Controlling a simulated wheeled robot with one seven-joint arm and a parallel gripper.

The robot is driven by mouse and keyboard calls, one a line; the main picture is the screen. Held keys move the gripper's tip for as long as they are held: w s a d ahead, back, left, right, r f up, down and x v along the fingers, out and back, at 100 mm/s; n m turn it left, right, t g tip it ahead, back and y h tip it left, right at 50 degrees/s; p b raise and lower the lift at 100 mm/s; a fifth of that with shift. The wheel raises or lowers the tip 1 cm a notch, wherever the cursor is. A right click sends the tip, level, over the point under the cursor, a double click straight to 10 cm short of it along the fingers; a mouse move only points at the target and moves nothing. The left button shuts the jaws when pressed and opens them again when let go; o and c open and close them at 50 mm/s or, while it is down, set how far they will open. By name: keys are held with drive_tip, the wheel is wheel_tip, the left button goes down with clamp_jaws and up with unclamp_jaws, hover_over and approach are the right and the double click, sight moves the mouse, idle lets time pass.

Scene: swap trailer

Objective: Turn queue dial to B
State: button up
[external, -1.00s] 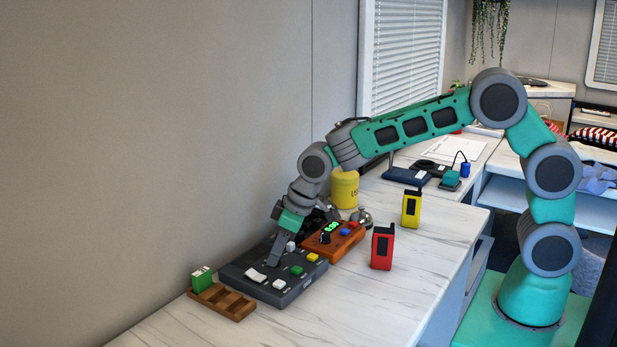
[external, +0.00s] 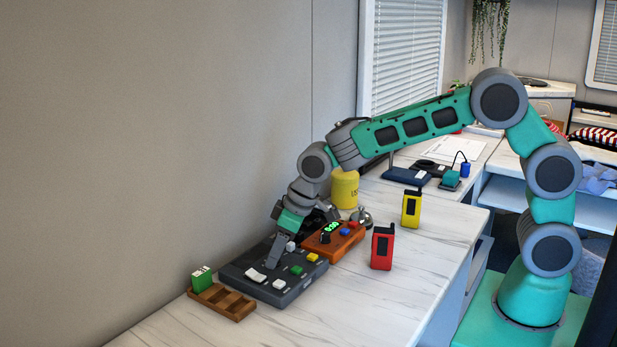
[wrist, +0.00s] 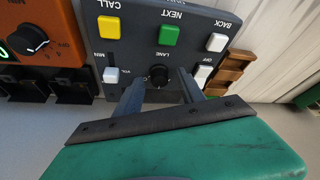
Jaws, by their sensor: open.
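The queue console (external: 288,291) is a dark grey box on the counter, with white, green and yellow buttons. In the wrist view, the console (wrist: 130,35) shows a black round dial (wrist: 158,75) below the LANE label. My gripper (wrist: 159,84) is open, with one fingertip on each side of the dial. I cannot tell whether the fingertips touch it. In the external view, my gripper (external: 272,264) points down at the console's far part and hides the dial. I cannot read the dial's pointer or its position letters.
An orange timer box (external: 340,243) with a green display and knob stands just beyond the console. A brown slotted tray (external: 226,304) with a green block (external: 202,279) is at its left. Red (external: 382,248) and yellow (external: 411,209) radios stand to the right. The front counter is clear.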

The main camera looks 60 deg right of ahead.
drive_tip(key=v, duration=0.7)
drive_tip(key=shift+s+r, duration=0.15)
drive_tip(key=shift+r, duration=0.2)
drive_tip(key=s+d+r+m+h+p, duration=0.1)
drive_tip(key=s+d+r+m+p, duration=0.1)
drive_tip(key=s+d, duration=0.5)
drive_tip(key=s+d+r+m+p, duration=0.2)
drive_tip(key=s+d, duration=0.6)
drive_tip(key=s, duration=0.8)
drive_tip(key=r+p, duration=0.1)
drive_tip(key=p, duration=0.1)
drive_tip(key=shift+s+r+g+h+p, duration=0.15)
drive_tip(key=shift+r+g+h+p, duration=0.15)
drive_tip(key=shift+r+g+h, duration=0.1)
